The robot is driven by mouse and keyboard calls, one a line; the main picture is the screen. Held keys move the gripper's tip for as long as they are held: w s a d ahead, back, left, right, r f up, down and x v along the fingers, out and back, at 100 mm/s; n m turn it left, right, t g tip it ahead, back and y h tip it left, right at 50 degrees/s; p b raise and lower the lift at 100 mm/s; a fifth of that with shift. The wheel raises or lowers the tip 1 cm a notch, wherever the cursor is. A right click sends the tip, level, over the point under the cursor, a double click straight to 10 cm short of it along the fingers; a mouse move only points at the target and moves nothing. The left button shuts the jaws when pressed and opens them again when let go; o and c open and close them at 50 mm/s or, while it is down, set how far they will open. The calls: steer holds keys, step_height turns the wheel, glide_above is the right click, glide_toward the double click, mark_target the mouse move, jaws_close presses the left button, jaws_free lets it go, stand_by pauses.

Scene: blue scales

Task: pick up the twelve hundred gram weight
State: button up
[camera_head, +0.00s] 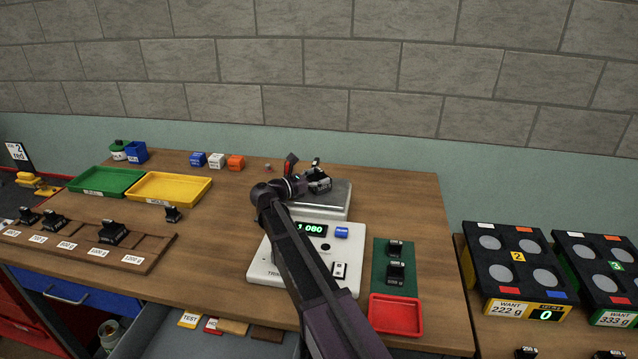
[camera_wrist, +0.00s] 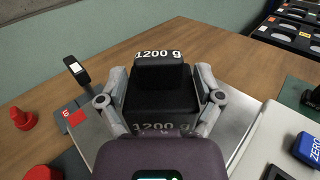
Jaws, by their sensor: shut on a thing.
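The black 1200 g weight (camera_wrist: 160,92), with white "1200 g" lettering on its top and front, is between the fingers of my gripper (camera_wrist: 163,108) in the wrist view. The fingers press on its left and right sides. In the head view the weight (camera_head: 320,183) is at my gripper (camera_head: 308,184), over the silver pan of the scale (camera_head: 335,200). I cannot tell whether its base touches the pan. The scale's green display (camera_head: 311,229) shows digits like "1 080", its left end close to my arm.
A wooden rack (camera_head: 70,243) with labelled slots and several black weights stands at the left. Green (camera_head: 105,181) and yellow (camera_head: 168,188) trays lie behind it. A green mat (camera_head: 379,262) with two black weights and a red tray (camera_head: 396,314) are right of the scale.

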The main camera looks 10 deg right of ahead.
mark_target(319, 169)
steer(key=shift+r, duration=0.15)
steer(key=shift+r+p, duration=1.75)
steer(key=shift+p, duration=0.15)
steer(key=s, duration=0.5)
steer(key=s+r, duration=0.1)
steer(key=s, duration=0.4)
steer(key=s+p, duration=0.1)
steer(key=s, duration=0.5)
steer(key=shift+a+r, duration=0.1)
steer(key=shift+r, duration=0.05)
